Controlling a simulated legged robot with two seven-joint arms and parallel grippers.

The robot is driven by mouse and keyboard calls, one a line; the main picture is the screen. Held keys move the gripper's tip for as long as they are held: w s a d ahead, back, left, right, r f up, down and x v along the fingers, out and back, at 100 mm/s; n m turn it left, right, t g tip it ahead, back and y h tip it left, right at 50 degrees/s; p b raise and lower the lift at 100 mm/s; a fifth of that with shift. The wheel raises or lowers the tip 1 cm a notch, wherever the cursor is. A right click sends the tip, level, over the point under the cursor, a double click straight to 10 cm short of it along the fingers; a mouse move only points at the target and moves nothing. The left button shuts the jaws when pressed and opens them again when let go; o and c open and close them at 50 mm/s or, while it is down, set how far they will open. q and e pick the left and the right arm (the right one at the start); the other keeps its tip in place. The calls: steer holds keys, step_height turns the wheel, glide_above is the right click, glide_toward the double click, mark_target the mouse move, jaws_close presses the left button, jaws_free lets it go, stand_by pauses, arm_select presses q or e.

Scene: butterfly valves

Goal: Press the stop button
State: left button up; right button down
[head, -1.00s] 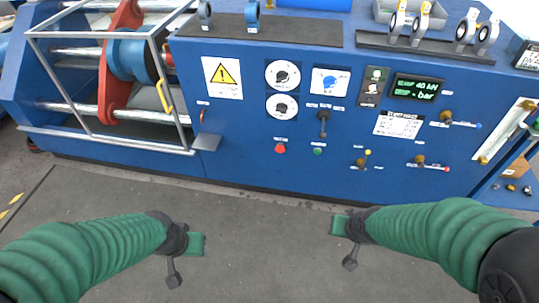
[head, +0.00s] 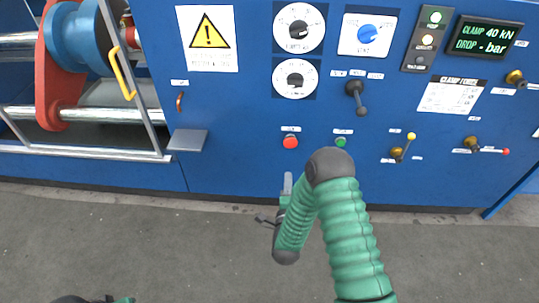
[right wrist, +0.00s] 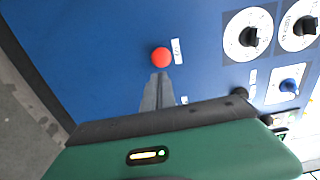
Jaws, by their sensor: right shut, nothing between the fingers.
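The red stop button (head: 291,142) is on the lower front of the blue machine panel, under a small white label. It also shows in the right wrist view (right wrist: 161,57), just beyond my fingertips. My right gripper (head: 288,182) is shut and empty, pointing at the panel below the button in the head view. Its closed fingers (right wrist: 160,80) line up with the button, and a contact cannot be made out. Only a small part of my left gripper (head: 122,300) shows at the bottom left edge; its fingers are not clear.
A green button (head: 341,142) sits right of the red one. A black lever (head: 356,97), a yellow-tipped lever (head: 404,147) and a red-tipped lever (head: 487,149) stick out of the panel. A small shelf (head: 188,140) juts out at left. The grey floor in front is clear.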

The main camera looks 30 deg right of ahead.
steer(key=b, duration=0.6)
glide_toward(290, 144)
steer(key=x, duration=0.6)
steer(key=shift+w+d+f, duration=0.1)
steer(key=shift+d+f, duration=0.05)
steer(key=shift+f, duration=0.1)
steer(key=shift+w+d+r, duration=0.1)
steer(key=shift+w+r, duration=0.05)
steer(key=shift+w, duration=0.1)
